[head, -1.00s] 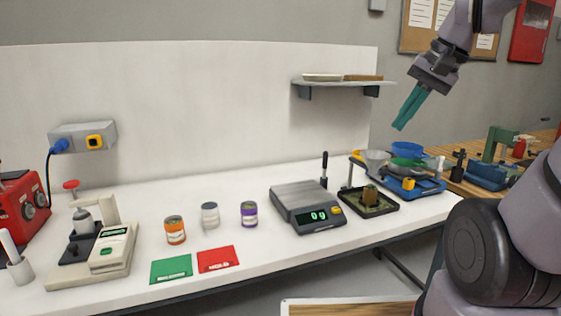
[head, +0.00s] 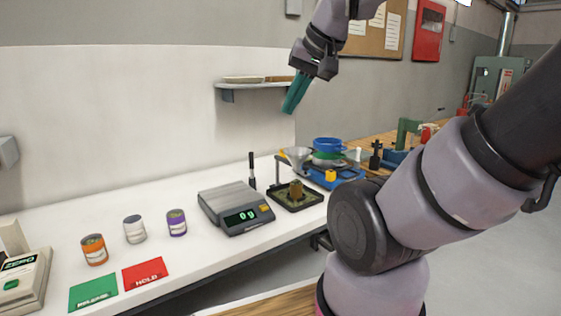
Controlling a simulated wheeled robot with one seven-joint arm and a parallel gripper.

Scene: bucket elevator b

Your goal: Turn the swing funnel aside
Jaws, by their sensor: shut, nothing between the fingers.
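My gripper (head: 290,108) has teal fingers. It is shut and empty, pointing down in the air above the funnel, clearly apart from it in the picture. How far it is in depth I cannot tell.
A blue device with a blue bowl (head: 327,144) stands close right of the funnel. A scale (head: 236,207) and an upright black-handled tool (head: 252,170) are to its left. A wall shelf (head: 250,86) is near my gripper. Several cans stand further left.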

